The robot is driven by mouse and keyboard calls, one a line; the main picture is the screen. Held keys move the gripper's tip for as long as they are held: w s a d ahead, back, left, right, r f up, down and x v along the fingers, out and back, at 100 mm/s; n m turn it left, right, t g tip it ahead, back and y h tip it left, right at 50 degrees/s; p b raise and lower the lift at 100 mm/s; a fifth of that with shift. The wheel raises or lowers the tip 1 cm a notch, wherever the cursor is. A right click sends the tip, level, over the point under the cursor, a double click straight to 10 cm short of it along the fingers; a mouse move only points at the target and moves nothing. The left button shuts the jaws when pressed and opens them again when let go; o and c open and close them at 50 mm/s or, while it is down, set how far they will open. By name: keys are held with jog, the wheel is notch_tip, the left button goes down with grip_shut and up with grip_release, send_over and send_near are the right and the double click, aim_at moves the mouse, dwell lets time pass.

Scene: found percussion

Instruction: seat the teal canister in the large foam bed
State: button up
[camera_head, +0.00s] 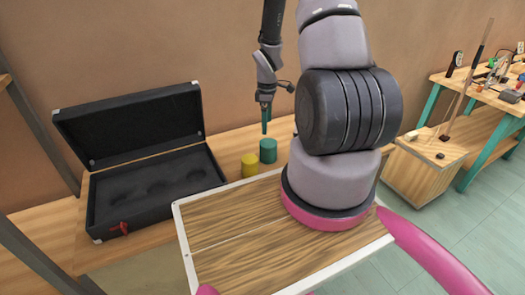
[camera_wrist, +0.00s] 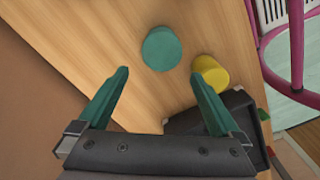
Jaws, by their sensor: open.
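The teal canister (camera_head: 268,150) stands upright on the wooden bench, to the right of the open black case. In the wrist view the teal canister (camera_wrist: 161,49) lies beyond the fingertips, between their lines. My gripper (camera_head: 266,118) is open and empty above the canister; its teal fingers (camera_wrist: 161,75) are apart and not touching it. The case's foam (camera_head: 155,187) has several round beds of differing size in a row; the visible beds look empty. The case lid (camera_head: 130,125) stands open at the back.
A yellow canister (camera_head: 250,165) stands just left of the teal one and close to it; it also shows in the wrist view (camera_wrist: 211,73). The case wall (camera_wrist: 222,108) is near the right finger. A red tag (camera_head: 119,228) hangs at the case front.

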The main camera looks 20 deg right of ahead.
aim_at(267, 142)
notch_tip(267, 142, down, 5)
jog(key=shift+s+d+f, duration=0.1)
jog(key=shift+f, duration=1.35)
jog(key=shift+s+f, duration=0.1)
jog(key=shift+f, duration=1.35)
jog(key=c, duration=1.2)
jog(key=shift+r, duration=0.1)
jog(key=shift+c, duration=0.2)
